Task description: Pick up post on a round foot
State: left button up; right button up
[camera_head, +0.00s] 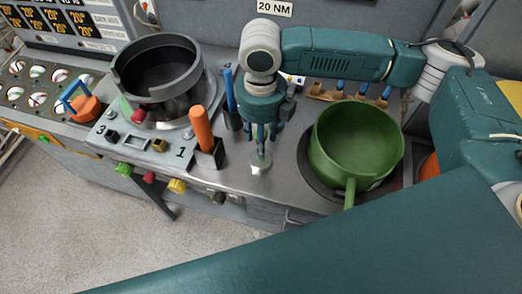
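The post on a round foot (259,163) stands on the grey metal worktop near its front edge, in the middle of the head view. Its round silver foot shows, and a thin upright part rises from it. My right gripper (263,138) comes down from above, with its fingers pointing down at the upper part of the post. The fingers hide most of the post, so I cannot tell whether they touch it or are closed on it. My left gripper is not in view.
A green pot (356,145) stands right of the post. An orange-handled tool in a dark holder (207,157) and a blue stick (229,88) stand close to its left. A large dark cylinder (165,75) is farther left. The worktop's front edge is near the post.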

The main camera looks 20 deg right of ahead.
aim_at(258, 165)
notch_tip(258, 165, down, 4)
jog(key=shift+w+r+p, duration=0.15)
jog(key=shift+r+p, duration=0.05)
jog(key=shift+p, duration=0.5)
jog(key=shift+f, duration=0.35)
jog(key=shift+c, duration=0.7)
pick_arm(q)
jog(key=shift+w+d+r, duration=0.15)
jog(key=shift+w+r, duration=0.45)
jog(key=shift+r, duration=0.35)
pick_arm(e)
grip_shut()
